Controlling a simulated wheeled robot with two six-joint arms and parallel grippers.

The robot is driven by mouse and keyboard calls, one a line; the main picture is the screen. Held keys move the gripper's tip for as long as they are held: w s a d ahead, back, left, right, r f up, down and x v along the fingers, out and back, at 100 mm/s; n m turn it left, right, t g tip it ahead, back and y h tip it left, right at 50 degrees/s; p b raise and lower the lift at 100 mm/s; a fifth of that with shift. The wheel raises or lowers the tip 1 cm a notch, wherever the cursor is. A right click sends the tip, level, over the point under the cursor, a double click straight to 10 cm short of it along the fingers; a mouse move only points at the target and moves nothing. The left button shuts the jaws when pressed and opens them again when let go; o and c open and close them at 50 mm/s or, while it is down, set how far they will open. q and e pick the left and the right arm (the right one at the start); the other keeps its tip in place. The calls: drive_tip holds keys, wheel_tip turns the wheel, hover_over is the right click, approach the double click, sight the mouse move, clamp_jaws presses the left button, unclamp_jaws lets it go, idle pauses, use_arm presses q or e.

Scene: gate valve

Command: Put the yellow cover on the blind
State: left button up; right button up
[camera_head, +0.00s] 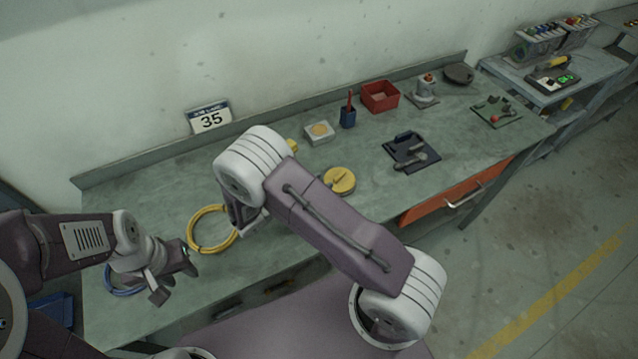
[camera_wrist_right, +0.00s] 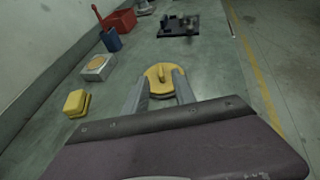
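A round yellow disc (camera_head: 340,180) with a raised grip lies on the bench; it also shows in the right wrist view (camera_wrist_right: 153,73). I take it as the cover. A pale block with a tan round top (camera_head: 319,132) sits behind it, also in the right wrist view (camera_wrist_right: 98,67); I cannot tell if this is the blind. My right gripper (camera_wrist_right: 160,88) is open, its fingers on either side of the disc's grip; contact is unclear. In the head view my arm hides its fingertips. My left gripper (camera_head: 176,272) is open and empty at the bench's left end.
A yellow block (camera_wrist_right: 76,103) sits left of my right gripper. A blue cup (camera_head: 348,116), red bin (camera_head: 380,96) and dark tray (camera_head: 411,152) stand farther right. A yellow cable coil (camera_head: 205,249) and blue coil (camera_head: 118,293) lie near my left gripper.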

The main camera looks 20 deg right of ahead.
drive_tip(key=s+d+r+m+g+y, duration=0.1)
drive_tip(key=s+d+m+g+y, duration=0.2)
drive_tip(key=s+m+g, duration=0.4)
drive_tip(key=s+a+r+m+t+y, duration=0.1)
drive_tip(key=s+a+r+m+y, duration=0.1)
drive_tip(key=m+y, duration=0.3)
drive_tip(key=s+a+r+m+t+y, duration=0.2)
drive_tip(key=s+a+m+y, duration=0.1)
drive_tip(key=m, duration=0.8)
drive_tip(key=shift+s+a+r+y, duration=0.15)
drive_tip(key=shift+s+a+y, duration=0.15)
drive_tip(key=shift+s+y, duration=0.7)
drive_tip(key=shift+s+d, duration=0.1)
drive_tip(key=shift+s, duration=0.05)
